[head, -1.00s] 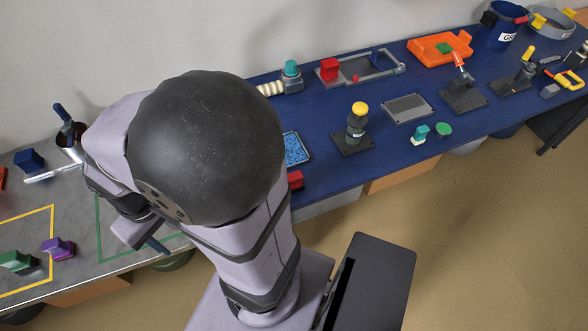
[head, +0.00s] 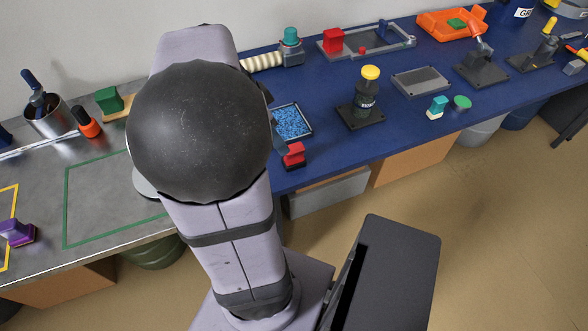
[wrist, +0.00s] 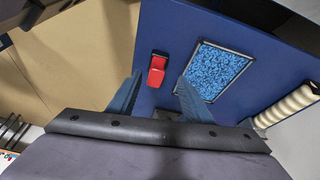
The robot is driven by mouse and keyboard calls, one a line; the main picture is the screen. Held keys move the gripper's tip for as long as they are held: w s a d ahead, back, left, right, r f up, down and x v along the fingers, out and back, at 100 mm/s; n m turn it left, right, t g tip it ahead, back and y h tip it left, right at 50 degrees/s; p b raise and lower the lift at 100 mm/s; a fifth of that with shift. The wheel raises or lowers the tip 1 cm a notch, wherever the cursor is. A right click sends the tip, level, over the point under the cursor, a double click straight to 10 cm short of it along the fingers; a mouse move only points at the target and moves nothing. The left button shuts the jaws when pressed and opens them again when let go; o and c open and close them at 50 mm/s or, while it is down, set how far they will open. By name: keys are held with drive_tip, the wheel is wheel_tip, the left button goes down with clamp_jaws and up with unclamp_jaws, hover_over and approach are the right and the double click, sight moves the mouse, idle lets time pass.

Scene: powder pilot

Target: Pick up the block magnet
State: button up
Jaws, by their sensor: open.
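A small red block with a black part (head: 293,155) lies near the front edge of the blue bench top; it may be the block magnet, though its kind cannot be told for sure. It also shows in the wrist view (wrist: 157,70), upper middle, between and just beyond the fingertips. My gripper (wrist: 159,80) is open, with nothing between its two blue fingers. It points down towards the red block, apart from it as far as I can tell. In the head view my arm hides most of the gripper; a dark finger shows just left of the red block.
A tray of blue granules (head: 291,121) lies right behind the red block, close to the right finger in the wrist view. A yellow-topped stand (head: 365,100) is to the right. A ribbed cream hose (head: 262,63) lies behind. Bench to the block's right is clear.

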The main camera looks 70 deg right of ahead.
sight(292, 148)
drive_tip(key=shift+s+d+f+m, duration=0.2)
drive_tip(key=shift+s+d+m, duration=0.15)
drive_tip(key=shift+s, duration=0.1)
drive_tip(key=shift+s+d+f+m, duration=0.2)
drive_tip(key=shift+s+d+m, duration=0.15)
drive_tip(key=shift+s, duration=0.1)
drive_tip(key=shift+x, duration=3.55)
drive_tip(key=shift+s, duration=0.1)
clamp_jaws()
